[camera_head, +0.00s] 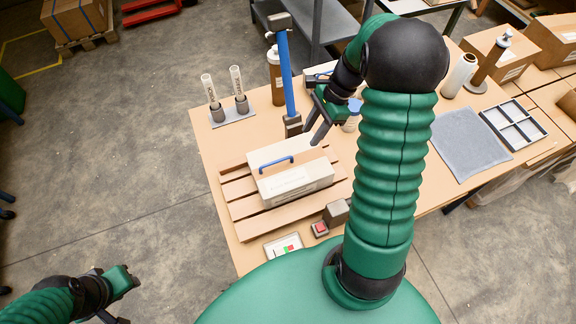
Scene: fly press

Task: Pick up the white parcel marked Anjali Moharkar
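The white parcel (295,185) is a pale box with a blue handle on top and faint writing on its front face, too small to read. It lies on a slatted wooden pallet (240,208) at the left of the workbench. My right gripper (313,132) hangs just above and behind the parcel's far right corner, fingers pointing down. It looks open and empty, and appears apart from the parcel. My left gripper (126,298) is at the lower left, off the bench over the floor, with its fingers apart and empty.
A blue upright post (287,75) stands behind the parcel, close to my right gripper. Two white tubes in a holder (232,115) stand at the back left. A red button box (320,229) and a small panel (284,247) lie in front. A grey mat (465,145) lies right.

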